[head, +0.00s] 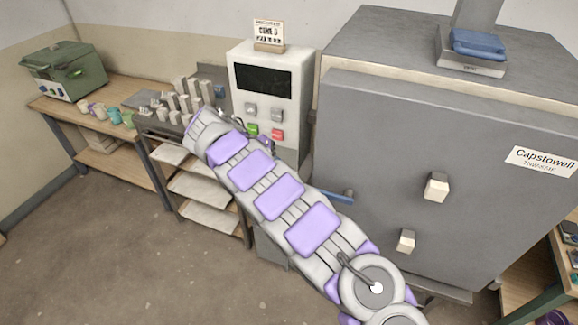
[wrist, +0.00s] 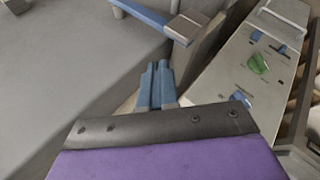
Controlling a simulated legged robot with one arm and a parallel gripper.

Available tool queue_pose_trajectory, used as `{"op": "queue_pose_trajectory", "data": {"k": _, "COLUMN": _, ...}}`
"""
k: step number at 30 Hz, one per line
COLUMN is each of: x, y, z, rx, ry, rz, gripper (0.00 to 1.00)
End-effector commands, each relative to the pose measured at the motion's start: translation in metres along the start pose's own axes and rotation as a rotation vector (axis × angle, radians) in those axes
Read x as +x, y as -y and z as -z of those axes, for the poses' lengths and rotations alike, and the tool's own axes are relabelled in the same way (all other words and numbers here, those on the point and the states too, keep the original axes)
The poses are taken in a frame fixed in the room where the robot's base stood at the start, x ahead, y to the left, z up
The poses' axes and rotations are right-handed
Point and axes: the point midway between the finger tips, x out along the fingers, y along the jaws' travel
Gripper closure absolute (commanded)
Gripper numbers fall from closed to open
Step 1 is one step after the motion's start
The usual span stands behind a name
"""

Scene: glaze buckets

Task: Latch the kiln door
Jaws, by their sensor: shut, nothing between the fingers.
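The grey kiln door (head: 400,160) fills the right of the head view and appears flat against the kiln body. A blue latch handle (head: 338,195) sticks out near its left edge, partly hidden by my arm. In the wrist view a blue bar (wrist: 140,12), apparently this handle, runs to a pale block (wrist: 187,27) at the top. My gripper (wrist: 157,68) has its two blue-grey fingers together, with nothing between them. The fingertips are below the bar in the picture and look apart from it. In the head view my arm mostly hides the gripper, near the control box.
A rack (head: 200,187) of shelves and a wooden bench (head: 95,98) stand further left. The floor (head: 120,260) in front is clear.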

Motion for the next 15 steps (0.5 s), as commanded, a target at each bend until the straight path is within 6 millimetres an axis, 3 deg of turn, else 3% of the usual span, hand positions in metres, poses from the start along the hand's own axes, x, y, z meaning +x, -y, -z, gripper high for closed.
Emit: {"op": "queue_pose_trajectory", "data": {"k": 15, "x": -0.0058, "y": -0.0003, "z": -0.0004, "rx": 0.003, "ry": 0.004, "rz": 0.002, "gripper": 1.00}}
